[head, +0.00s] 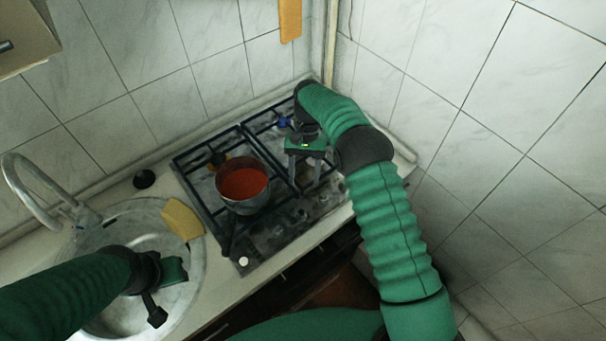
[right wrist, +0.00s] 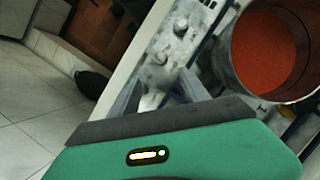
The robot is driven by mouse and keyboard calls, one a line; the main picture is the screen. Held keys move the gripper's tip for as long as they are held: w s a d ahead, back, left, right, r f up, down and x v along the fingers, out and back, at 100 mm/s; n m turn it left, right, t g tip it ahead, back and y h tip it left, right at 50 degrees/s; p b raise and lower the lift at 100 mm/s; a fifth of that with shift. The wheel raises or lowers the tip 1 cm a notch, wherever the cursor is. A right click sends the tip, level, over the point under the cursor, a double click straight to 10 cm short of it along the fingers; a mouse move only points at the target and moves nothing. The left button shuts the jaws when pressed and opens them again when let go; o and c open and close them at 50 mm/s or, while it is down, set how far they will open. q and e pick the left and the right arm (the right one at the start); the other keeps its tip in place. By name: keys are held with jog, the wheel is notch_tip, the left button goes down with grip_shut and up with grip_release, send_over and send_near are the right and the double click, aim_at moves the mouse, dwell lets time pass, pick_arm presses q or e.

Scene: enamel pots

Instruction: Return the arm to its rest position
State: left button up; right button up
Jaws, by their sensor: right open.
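My right arm (head: 385,220) reaches from the lower right up over the stove and bends back down. Its gripper (head: 305,180) is open and empty above the right side of the stove. In the right wrist view the two grey fingers (right wrist: 157,85) stand apart with nothing between them. My left gripper (head: 168,290) is over the sink; its jaws do not show clearly. A pot (head: 243,208) with red contents sits on the stove's left burners, left of and apart from my right gripper. It also shows at the upper right of the right wrist view (right wrist: 228,62).
The gas stove (head: 268,240) has black grates and front knobs. The sink (head: 198,262) with a curved tap (head: 35,195) is on the left, with a yellow sponge-like block (head: 182,218) at its edge. The tiled wall (head: 455,75) stands close to my right arm.

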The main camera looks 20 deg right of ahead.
pick_arm(q)
jog(key=shift+s+a, duration=0.1)
jog(key=shift+a, duration=0.2)
pick_arm(e)
jog(key=shift+a, duration=0.25)
pick_arm(q)
jog(key=b+x, duration=0.3)
jog(key=shift+s+d+f+b, duration=0.15)
jog(key=shift+s+f+b, duration=0.15)
jog(key=shift+s+f, duration=0.1)
pick_arm(e)
jog(key=s+d+r+n+t+h, duration=0.1)
jog(key=s+n+t, duration=0.1)
jog(key=s, duration=0.8)
jog(key=s+d+r+n+t, duration=0.1)
jog(key=s+r+n+t, duration=0.1)
jog(key=s, duration=0.9)
jog(key=n+t, duration=0.1)
jog(key=t, duration=0.1)
jog(key=shift+s+r+t+h, duration=0.15)
jog(key=shift+s+t+h, duration=0.15)
jog(key=shift+h, duration=0.1)
pick_arm(q)
jog(key=shift+w, duration=0.1)
pick_arm(e)
jog(key=shift+w+d, duration=0.1)
